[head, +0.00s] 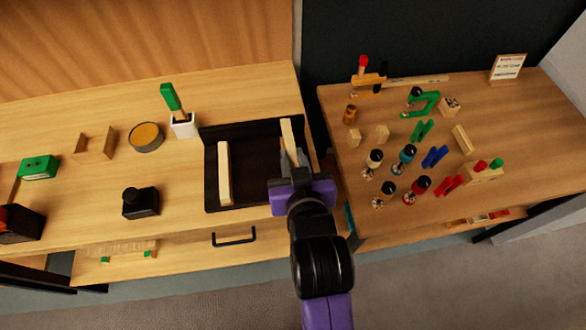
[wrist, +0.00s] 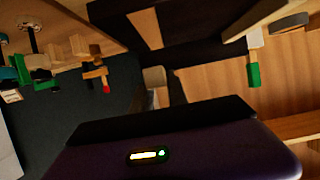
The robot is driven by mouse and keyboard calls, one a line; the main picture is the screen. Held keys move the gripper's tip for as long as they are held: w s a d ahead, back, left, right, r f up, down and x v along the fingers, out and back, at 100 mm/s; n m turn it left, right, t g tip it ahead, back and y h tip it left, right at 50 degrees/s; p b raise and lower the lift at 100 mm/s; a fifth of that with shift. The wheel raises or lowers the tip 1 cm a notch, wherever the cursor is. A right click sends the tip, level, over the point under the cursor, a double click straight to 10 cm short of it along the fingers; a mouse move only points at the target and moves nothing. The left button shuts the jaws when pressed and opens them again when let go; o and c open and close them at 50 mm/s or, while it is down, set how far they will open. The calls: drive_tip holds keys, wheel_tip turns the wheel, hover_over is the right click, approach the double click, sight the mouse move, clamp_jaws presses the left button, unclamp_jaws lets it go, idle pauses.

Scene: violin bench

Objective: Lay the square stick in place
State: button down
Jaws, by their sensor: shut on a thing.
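My gripper (head: 291,160) is shut on a pale wooden square stick (head: 288,134), over the right part of a black tray (head: 254,189). The stick's far end sticks out beyond the jaws. Its near part is hidden by my gripper, and I cannot tell whether it touches the tray. A second pale stick (head: 224,173) lies lengthwise in the left part of the tray, apart from my gripper. In the wrist view, a blunt pale end of the held stick (wrist: 153,75) shows between the jaws.
A white holder (head: 184,126) with a green-handled tool stands behind the tray. The right bench (head: 345,190) holds clamps and several small parts. A dark gap separates the benches.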

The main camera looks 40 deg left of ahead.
drive_tip(key=shift+f, duration=2.55)
drive_tip(key=shift+f, duration=0.1)
drive_tip(key=c, duration=1.3)
unclamp_jaws()
